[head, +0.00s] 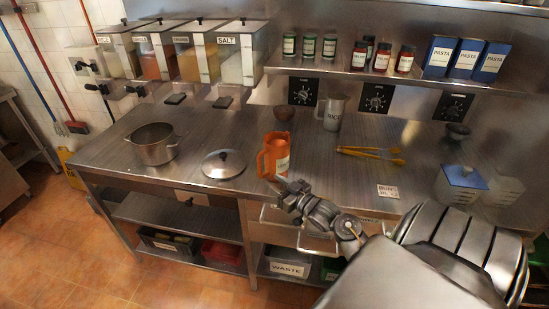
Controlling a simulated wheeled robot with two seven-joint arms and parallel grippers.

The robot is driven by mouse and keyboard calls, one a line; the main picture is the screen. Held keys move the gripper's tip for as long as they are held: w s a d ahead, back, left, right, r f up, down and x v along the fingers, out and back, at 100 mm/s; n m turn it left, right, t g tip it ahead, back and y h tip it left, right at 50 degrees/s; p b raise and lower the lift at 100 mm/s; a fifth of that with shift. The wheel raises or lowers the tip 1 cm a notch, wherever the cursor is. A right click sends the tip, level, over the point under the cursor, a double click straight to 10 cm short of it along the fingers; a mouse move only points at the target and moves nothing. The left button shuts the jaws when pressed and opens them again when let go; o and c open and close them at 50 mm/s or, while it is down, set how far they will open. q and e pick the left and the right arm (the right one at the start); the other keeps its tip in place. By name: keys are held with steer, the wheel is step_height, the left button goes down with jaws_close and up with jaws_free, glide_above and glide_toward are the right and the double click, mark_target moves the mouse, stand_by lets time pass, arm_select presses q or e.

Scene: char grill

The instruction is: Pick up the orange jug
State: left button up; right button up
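The orange jug (268,158) stands upright on the steel counter near its front edge, with its handle to the left and a pale label on its front. My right gripper (284,186) is just in front of the jug's lower right side and overlaps its base in the head view. I cannot tell whether it touches the jug or how far its fingers are apart. The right arm comes in from the lower right. My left gripper is not in view.
A pot (153,147) and a lid (223,164) sit left of the jug. Yellow tongs (370,153) lie to the right. A shelf (400,78) holds jars and pasta boxes.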

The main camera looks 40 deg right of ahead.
mark_target(261, 172)
steer(key=w, duration=0.3)
steer(key=shift+w+f, duration=0.1)
steer(key=shift+p, duration=0.3)
steer(key=w+p, duration=0.1)
steer(key=w, duration=0.1)
steer(key=w+p, duration=0.1)
steer(key=w, duration=0.1)
steer(key=shift+w+r, duration=0.2)
steer(key=shift+w, duration=0.1)
steer(key=shift+w+f, duration=0.1)
steer(key=shift+w, duration=0.2)
steer(key=shift+s, duration=0.1)
jaws_close()
stand_by(0.5)
